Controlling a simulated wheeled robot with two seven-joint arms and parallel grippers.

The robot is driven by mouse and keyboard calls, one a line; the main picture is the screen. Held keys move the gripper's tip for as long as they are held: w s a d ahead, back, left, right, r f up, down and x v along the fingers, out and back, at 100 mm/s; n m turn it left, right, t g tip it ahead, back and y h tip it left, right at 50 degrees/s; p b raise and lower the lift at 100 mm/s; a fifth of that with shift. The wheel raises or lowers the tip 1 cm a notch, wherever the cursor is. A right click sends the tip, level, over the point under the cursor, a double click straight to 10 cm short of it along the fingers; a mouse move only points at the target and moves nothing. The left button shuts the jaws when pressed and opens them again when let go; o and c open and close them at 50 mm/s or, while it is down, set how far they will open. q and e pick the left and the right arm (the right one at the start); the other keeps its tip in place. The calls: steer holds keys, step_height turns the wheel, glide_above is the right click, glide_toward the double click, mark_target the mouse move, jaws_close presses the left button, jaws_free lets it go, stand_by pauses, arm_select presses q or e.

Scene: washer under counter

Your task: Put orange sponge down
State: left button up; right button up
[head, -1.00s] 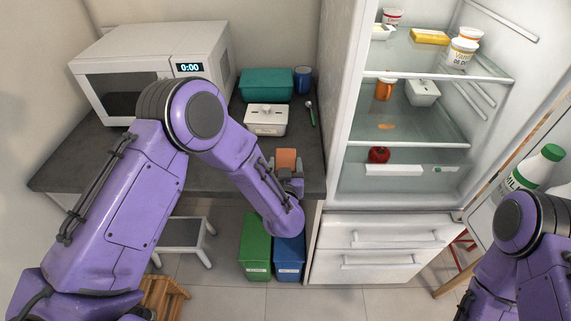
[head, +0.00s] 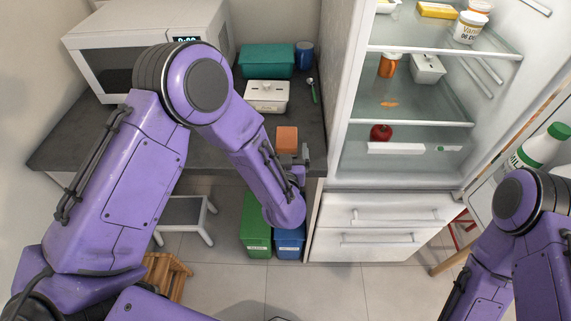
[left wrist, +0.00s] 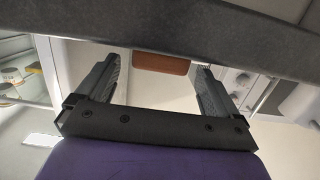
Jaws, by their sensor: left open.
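The orange sponge (head: 287,139) lies at the front edge of the dark counter (head: 225,157), in front of the white lidded box (head: 267,96). In the left wrist view the sponge (left wrist: 160,63) shows partly past the counter edge, between and beyond the fingertips. My left gripper (head: 302,160) is at the counter's front edge, just in front of the sponge. Its fingers are spread, with a gap on each side of the sponge. My right arm is at the lower right; its gripper is out of frame.
A microwave (head: 150,50) is left, the open fridge (head: 400,150) right. Green (head: 256,235) and blue (head: 290,243) bins and a stool (head: 185,211) are below.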

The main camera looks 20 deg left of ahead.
arm_select(q)
steer(key=b+v, duration=0.1)
steer(key=v, duration=0.7)
steer(key=shift+s+d, duration=0.1)
steer(key=s+a+f+g+h, duration=0.1)
steer(key=s+a+f+g, duration=0.15)
steer(key=f, duration=0.35)
steer(key=s+a+f+g, duration=0.2)
steer(key=s+a+f, duration=0.15)
steer(key=f, duration=0.25)
steer(key=s+a+f+n+g, duration=0.1)
steer(key=s+a+f+g, duration=0.3)
steer(key=s, duration=0.5)
steer(key=s+a+f+n+g, duration=0.2)
steer(key=s+a+f+g, duration=0.2)
steer(key=s+a+f, duration=0.3)
steer(key=s+f, duration=0.1)
steer(key=s, duration=0.2)
steer(key=shift+s+n, duration=0.25)
steer(key=shift+n, duration=0.05)
step_height(320, 180, down, 3)
steer(key=b, duration=0.3)
steer(key=shift+w, duration=0.1)
